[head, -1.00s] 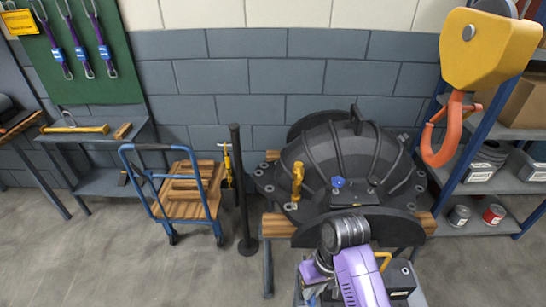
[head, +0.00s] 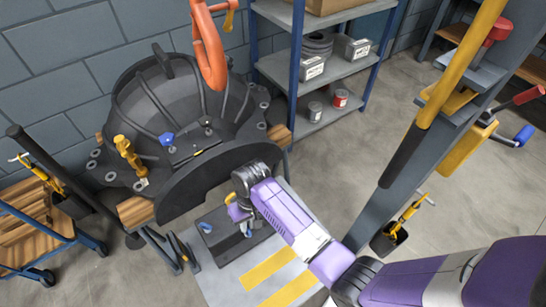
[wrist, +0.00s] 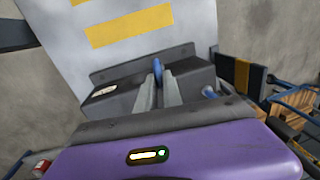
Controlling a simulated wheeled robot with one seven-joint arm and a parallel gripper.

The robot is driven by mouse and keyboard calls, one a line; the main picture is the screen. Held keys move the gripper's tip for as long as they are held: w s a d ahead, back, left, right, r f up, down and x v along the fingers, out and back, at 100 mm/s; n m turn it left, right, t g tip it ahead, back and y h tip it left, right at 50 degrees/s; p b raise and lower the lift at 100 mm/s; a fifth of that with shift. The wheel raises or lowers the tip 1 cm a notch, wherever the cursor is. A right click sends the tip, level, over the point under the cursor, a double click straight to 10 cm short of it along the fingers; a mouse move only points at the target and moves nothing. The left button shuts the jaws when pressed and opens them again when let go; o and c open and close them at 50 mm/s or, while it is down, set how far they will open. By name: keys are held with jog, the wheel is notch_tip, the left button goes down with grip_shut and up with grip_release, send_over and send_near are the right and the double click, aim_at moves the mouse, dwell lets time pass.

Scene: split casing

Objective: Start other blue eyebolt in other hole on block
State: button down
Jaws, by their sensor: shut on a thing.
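My gripper (head: 240,212) is low over a dark tray (head: 232,258) on a grey cart top. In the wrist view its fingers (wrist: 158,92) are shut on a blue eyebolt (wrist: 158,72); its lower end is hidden. A blue bit of it shows below the gripper in the head view (head: 248,233). Another blue piece (head: 205,227) lies at the tray's left and partly shows in the wrist view (wrist: 209,92). One blue eyebolt (head: 167,139) stands on the dark block (head: 193,147) on the casing. A small dark fitting (head: 206,122) is at the block's far right; I cannot make out a hole.
The dark ribbed casing (head: 185,95) stands behind the tray, with a yellow fitting (head: 128,155) on its left. An orange hook (head: 208,50) hangs over it. A grey post (head: 410,150) with tools stands to the right. Yellow stripes (head: 270,268) mark the cart top.

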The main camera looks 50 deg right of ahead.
jog(key=w+d+r+m+h+p, duration=0.15)
jog(key=d+r+m, duration=0.25)
jog(key=d+m, duration=0.55)
jog(key=w+d+r+m+p, duration=0.2)
jog(key=w+d+r+m, duration=0.1)
jog(key=d+m, duration=0.6)
jog(key=shift+n, duration=0.45)
jog(key=f+b, duration=0.5)
jog(key=d+f+b, duration=0.1)
jog(key=f+b, duration=0.1)
jog(key=f, duration=0.1)
jog(key=shift+w+d, duration=0.1)
jog(key=shift+w, duration=0.05)
jog(key=shift+b, duration=0.3)
jog(key=shift+f+b, duration=0.45)
jog(key=shift+f, duration=0.5)
